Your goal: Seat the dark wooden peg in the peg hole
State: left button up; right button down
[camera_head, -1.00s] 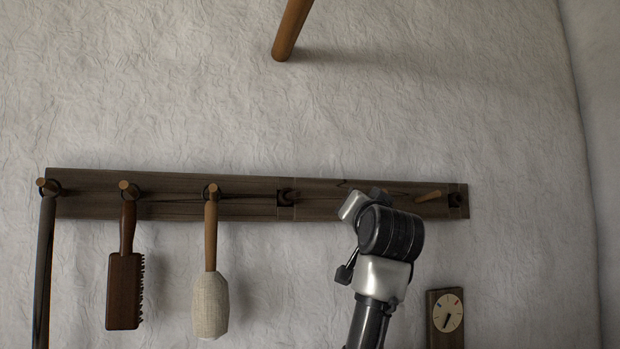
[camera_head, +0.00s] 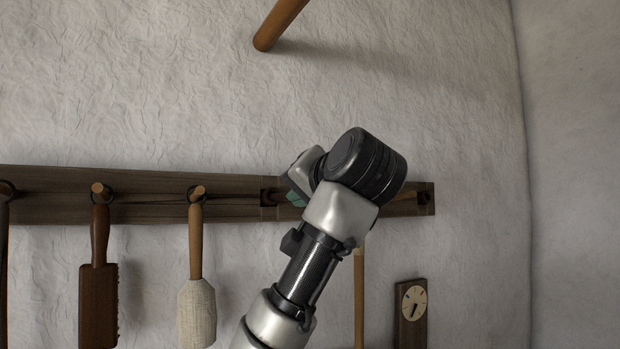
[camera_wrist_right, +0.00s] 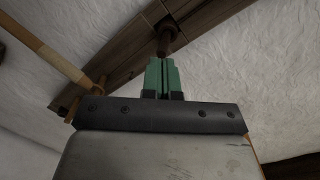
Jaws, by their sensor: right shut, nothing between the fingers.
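The dark wooden peg (camera_wrist_right: 168,36) shows in the right wrist view, at the rail just past my right fingertips. How deep it sits in its hole I cannot tell, and whether the fingers touch it is unclear. My right gripper (camera_wrist_right: 162,76) has green fingers closed together with nothing between them. In the head view the right gripper (camera_head: 296,198) is at the wooden rail (camera_head: 150,209), beside a dark fitting (camera_head: 268,194) at a joint in the board; the wrist hides much of it. My left gripper is not in view.
A dark brush (camera_head: 98,300) and a cloth-covered tool (camera_head: 196,312) hang from pegs left of my arm. A small dial board (camera_head: 411,312) is at lower right. A round wooden pole (camera_head: 278,24) projects above.

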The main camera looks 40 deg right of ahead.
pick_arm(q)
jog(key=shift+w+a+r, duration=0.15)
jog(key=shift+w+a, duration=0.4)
pick_arm(e)
jog(key=shift+x, duration=0.75)
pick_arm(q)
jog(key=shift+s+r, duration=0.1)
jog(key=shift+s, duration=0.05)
pick_arm(e)
jog(key=shift+w, duration=0.5)
pick_arm(q)
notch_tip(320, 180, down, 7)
jog(key=b, duration=0.6)
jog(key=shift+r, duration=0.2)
pick_arm(e)
jog(key=v, duration=1.3)
jog(key=shift+s+f, duration=0.1)
